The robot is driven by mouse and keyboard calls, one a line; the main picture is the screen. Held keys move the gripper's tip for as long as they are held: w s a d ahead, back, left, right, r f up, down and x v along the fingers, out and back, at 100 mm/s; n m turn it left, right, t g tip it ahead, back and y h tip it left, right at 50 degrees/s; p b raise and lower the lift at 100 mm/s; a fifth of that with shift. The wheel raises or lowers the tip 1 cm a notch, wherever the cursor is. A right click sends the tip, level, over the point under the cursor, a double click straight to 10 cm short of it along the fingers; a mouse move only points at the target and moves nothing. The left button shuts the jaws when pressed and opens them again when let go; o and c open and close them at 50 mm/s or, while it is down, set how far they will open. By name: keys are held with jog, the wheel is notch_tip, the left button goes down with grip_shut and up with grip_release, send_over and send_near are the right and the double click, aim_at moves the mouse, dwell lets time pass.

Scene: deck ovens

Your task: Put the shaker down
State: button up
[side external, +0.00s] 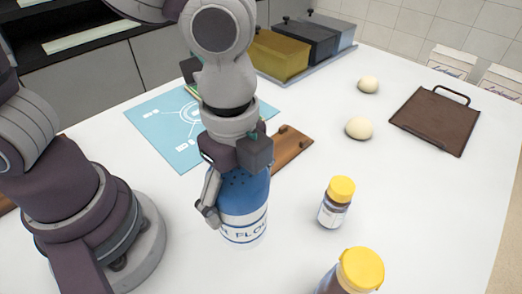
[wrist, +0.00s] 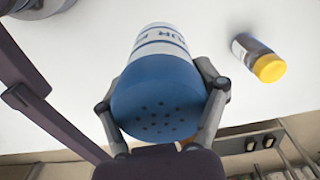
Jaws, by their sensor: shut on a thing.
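The shaker (side external: 243,213) has a blue perforated top and a white label with blue lettering. It stands roughly upright at the white table's near middle in the side view. My gripper (side external: 232,187) comes down from above and is shut on its blue part. In the wrist view my gripper (wrist: 165,105) has one finger on each side of the shaker's blue cap (wrist: 155,100). Whether the shaker's base touches the table is hard to tell, though it looks at or very near the surface.
Jars with yellow lids (side external: 335,203) (side external: 350,272) stand to the right. A blue mat (side external: 160,128) and a wooden board (side external: 292,150) lie behind. Two dough balls (side external: 359,128) (side external: 368,85), a brown tray (side external: 436,120) and several bins (side external: 280,55) are farther back. The table between the shaker and the jars is clear.

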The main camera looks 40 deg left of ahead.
jog(key=shift+w+a+r+n, duration=0.4)
jog(key=shift+w+a+r, duration=0.3)
jog(key=shift+a+r, duration=0.15)
jog(key=w+a, duration=0.1)
jog(key=a, duration=0.1)
jog(key=w+a+n, duration=0.2)
jog(key=a, duration=0.1)
jog(key=shift+w+a+f, duration=0.1)
jog(key=shift+w+a, duration=0.1)
jog(key=shift+a, duration=0.15)
jog(key=w+a+n, duration=0.1)
jog(key=a+n, duration=0.4)
jog(key=a, duration=0.7)
jog(key=s+a+n, duration=0.1)
jog(key=s+a, duration=0.1)
jog(key=a, duration=0.2)
jog(key=s+a+n, duration=0.2)
jog(key=s+a, duration=0.1)
jog(key=a, duration=0.1)
jog(key=s+a+f+n, duration=0.1)
jog(key=s+a, duration=0.1)
jog(key=a, duration=0.2)
jog(key=shift+s+a, duration=0.15)
jog(key=shift+s, duration=0.1)
jog(key=shift+n, duration=0.3)
notch_tip(320, 180, down, 8)
jog(key=shift+s+a+f, duration=0.1)
jog(key=shift+s+a, duration=0.05)
jog(key=shift+c, duration=0.2)
jog(key=o, duration=1.3)
